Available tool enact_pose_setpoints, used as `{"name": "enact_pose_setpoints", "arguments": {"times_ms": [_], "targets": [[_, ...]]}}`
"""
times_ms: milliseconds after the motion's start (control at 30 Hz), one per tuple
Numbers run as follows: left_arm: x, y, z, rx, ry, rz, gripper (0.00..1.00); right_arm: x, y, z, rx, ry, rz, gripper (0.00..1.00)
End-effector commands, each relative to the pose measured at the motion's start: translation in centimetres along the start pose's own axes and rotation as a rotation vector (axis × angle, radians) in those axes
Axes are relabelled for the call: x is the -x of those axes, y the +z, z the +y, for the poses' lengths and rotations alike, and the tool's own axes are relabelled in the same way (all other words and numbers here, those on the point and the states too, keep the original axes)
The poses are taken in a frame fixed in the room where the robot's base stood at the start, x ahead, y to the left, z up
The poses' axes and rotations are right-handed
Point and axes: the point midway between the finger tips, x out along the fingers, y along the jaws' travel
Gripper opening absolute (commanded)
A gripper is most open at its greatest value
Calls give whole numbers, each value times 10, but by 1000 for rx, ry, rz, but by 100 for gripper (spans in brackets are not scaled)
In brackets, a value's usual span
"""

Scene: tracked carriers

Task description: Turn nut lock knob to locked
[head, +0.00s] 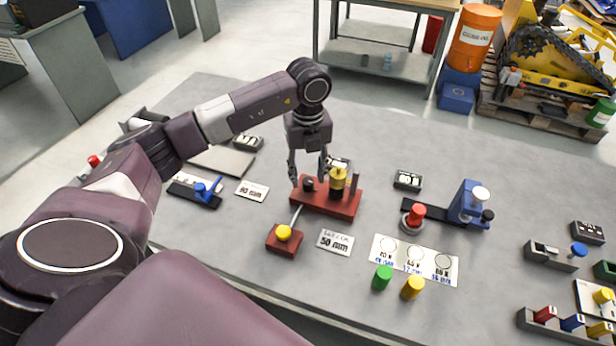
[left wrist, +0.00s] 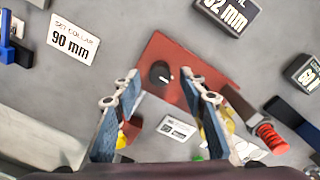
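A dark round knob with a white mark, which looks like the nut lock knob (head: 308,185), sits on the red base (head: 335,206) left of a yellow-topped post (head: 338,182). My left gripper (head: 307,178) points down over the knob. In the left wrist view its two fingers (left wrist: 159,82) are apart, with the knob showing in the gap and no contact visible. I cannot tell the remaining height. My right gripper is not in view.
A small red block with a yellow button (head: 284,233) stands in front, joined by a grey lever or cable. A 50 mm card (head: 336,241) lies nearby. A blue clamp fixture (head: 468,205) stands right. Green (head: 382,278) and yellow (head: 412,288) cylinders stand at the front.

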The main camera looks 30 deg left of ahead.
Motion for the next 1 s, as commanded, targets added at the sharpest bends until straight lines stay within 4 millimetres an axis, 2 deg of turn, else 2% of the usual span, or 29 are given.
{"name": "enact_pose_setpoints", "arguments": {"times_ms": [300,500,667,1000], "targets": [[69,1,-1,0,-5,-4,39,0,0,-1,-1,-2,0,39],[97,1,-1,2,-4,-2,39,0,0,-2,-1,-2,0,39],[106,1,0,2,-2,-2,39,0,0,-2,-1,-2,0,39],[106,0,0,2,-2,-1,39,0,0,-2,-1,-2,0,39]]}}
